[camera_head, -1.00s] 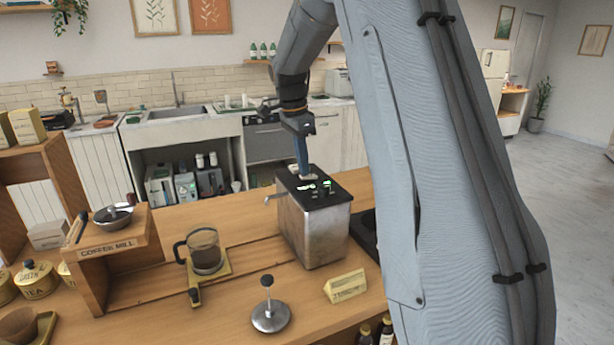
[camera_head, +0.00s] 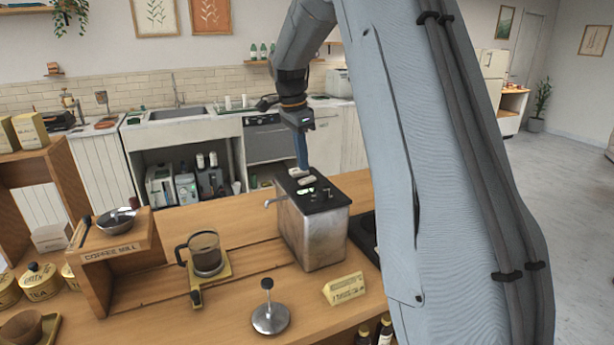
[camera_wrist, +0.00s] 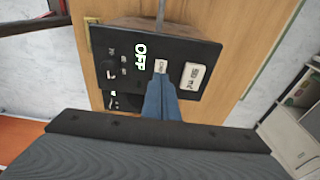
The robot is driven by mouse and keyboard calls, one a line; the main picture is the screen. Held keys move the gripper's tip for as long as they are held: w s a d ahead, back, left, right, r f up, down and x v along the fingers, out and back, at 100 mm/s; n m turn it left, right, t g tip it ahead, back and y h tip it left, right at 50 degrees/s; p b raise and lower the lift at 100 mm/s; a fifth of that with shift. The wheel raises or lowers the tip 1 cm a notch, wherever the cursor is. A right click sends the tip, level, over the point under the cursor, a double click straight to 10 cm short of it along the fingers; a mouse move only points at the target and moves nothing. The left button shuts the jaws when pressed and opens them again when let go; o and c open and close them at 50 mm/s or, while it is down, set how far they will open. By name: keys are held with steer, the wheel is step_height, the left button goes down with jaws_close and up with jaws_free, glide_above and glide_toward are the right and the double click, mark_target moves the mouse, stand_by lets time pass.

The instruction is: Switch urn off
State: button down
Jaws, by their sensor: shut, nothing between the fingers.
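The urn (camera_head: 318,238) is a steel box with a black top and a side spout, standing on the wooden counter. Its black top panel (camera_wrist: 112,50) fills the upper middle of the wrist view. A lit green-white display (camera_wrist: 140,53) there reads like OFF. Beside it are a small white labelled button (camera_wrist: 160,66) and a larger white labelled plate (camera_wrist: 194,78). My gripper (camera_head: 303,163) is shut and empty, its blue fingers pointing down over the urn's top. In the wrist view the fingertips (camera_wrist: 160,82) are just by the small white button; I cannot tell whether they touch it.
A glass jug (camera_head: 205,252) on a wooden stand, a metal tamper (camera_head: 269,313) and a yellow sign (camera_head: 344,289) stand near the urn on the counter (camera_head: 235,305). The coffee mill (camera_head: 115,240) is at left. A dark flat item is partly hidden right of the urn.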

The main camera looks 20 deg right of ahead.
mark_target(303, 181)
step_height(303, 181, up, 4)
steer(key=shift+p, duration=1.15)
steer(key=s+a+f+n+t+y, duration=0.1)
steer(key=s+a+f+n, duration=0.4)
steer(key=s, duration=0.4)
steer(key=s+a+f+n+t, duration=0.1)
steer(key=s+a+f+n, duration=0.3)
steer(key=s+n, duration=0.4)
steer(key=s+a+f+n+t+y, duration=0.1)
steer(key=s+a+f+n, duration=0.35)
steer(key=s, duration=0.55)
step_height(303, 181, down, 8)
steer(key=g+b, duration=0.1)
steer(key=b, duration=0.6)
steer(key=shift+s+d+f+g, duration=0.15)
steer(key=shift+s+d+g, duration=0.05)
steer(key=shift+s+g, duration=0.15)
